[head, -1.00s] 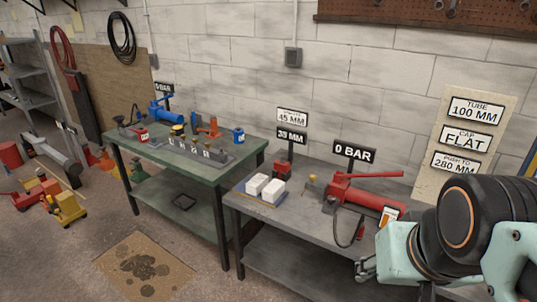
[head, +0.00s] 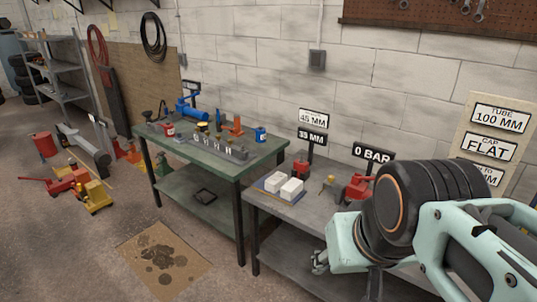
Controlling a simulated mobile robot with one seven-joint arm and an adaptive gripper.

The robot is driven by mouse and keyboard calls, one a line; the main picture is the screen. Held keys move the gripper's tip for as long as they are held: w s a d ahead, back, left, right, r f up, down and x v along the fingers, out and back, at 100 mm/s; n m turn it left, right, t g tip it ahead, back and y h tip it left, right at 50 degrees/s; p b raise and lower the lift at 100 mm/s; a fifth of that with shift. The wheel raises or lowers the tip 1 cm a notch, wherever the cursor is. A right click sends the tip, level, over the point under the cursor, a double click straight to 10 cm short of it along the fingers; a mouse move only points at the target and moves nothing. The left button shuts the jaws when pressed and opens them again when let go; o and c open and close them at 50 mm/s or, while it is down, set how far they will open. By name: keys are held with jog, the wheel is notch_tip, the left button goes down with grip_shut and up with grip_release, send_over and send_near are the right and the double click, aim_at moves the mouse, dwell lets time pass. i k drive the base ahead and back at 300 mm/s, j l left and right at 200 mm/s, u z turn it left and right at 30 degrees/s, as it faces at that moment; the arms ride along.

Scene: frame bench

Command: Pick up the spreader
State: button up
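I cannot tell for sure which tool is the spreader. A small red tool (head: 300,168) stands at the back of the grey bench (head: 262,207), below signs reading 45 MM and 35 MM. An orange tool (head: 234,126) stands on the green bench (head: 222,170) at left. My gripper (head: 320,263) is low in front of the grey bench, apart from both tools. Its fingers are small and partly hidden by my arm, so their opening is unclear.
White blocks (head: 291,188) lie on a blue tray at the grey bench's left end. A red pump (head: 359,187) beneath a 0 BAR sign (head: 373,154) is partly hidden by my arm.

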aim_at(300, 166)
jog(key=i+z, duration=0.15)
jog(key=z, duration=0.5)
jog(key=i+j+z, duration=0.45)
jog(key=j, duration=0.3)
jog(key=i+j, duration=0.25)
jog(key=i+j+z, duration=0.1)
jog(key=j, duration=0.35)
jog(key=i+j, duration=0.3)
jog(key=i+j+z, duration=0.15)
jog(key=j, duration=0.25)
jog(key=i+u, duration=0.1)
jog(key=i, duration=0.2)
jog(key=j+z, duration=0.1)
jog(key=j, duration=0.4)
